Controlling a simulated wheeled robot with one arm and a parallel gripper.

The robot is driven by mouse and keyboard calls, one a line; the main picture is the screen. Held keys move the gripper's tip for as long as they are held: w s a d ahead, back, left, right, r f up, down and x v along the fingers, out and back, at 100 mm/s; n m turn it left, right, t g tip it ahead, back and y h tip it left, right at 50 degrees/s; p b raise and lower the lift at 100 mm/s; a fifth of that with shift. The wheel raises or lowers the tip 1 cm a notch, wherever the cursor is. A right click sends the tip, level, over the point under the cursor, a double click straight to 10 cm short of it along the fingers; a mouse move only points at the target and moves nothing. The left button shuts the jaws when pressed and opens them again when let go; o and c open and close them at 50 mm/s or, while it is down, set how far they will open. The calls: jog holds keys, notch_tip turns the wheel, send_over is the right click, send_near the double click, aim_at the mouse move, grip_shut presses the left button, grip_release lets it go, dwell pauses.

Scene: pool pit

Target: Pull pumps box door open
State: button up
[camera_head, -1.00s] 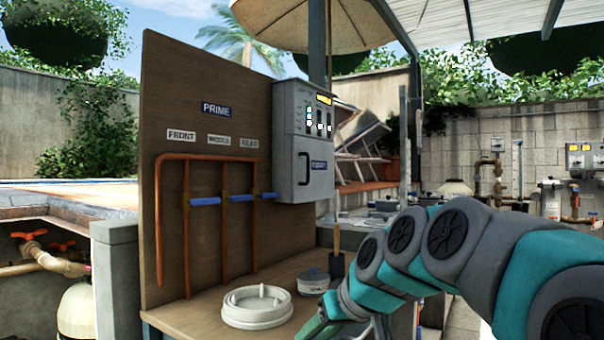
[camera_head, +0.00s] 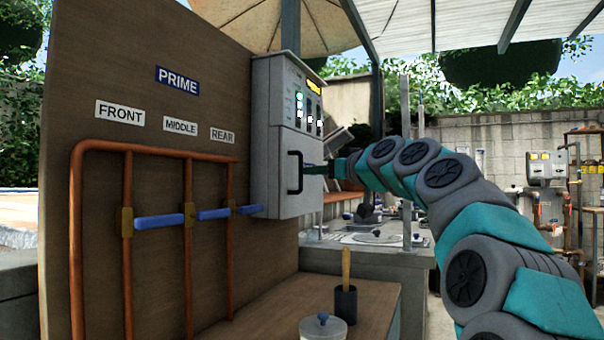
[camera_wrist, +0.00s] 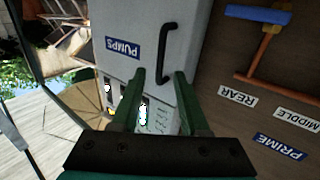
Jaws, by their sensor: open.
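The grey pumps box (camera_head: 275,175) is fixed to the right end of the wooden board, and its door looks shut. Its black bar handle (camera_head: 295,172) is upright on the door's left side in the head view. In the wrist view, which is turned over, the handle (camera_wrist: 167,53) stands beyond my open fingers, nearer the right finger. The blue PUMPS label (camera_wrist: 122,47) is left of it. My gripper (camera_wrist: 160,75) is open and empty, facing the door. In the head view my gripper (camera_head: 318,170) is close to the box, just right of the handle.
Copper pipes with blue valve handles (camera_head: 160,220) run along the board (camera_head: 200,60) left of the box. A black cup with a wooden-handled tool (camera_head: 346,300) and a lidded white jar (camera_head: 322,326) stand on the bench below.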

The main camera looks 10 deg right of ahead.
jog(key=p+x, duration=0.1)
jog(key=x, duration=0.6)
jog(key=shift+s, duration=0.1)
jog(key=shift+c, duration=0.2)
grip_shut()
dwell(1.1)
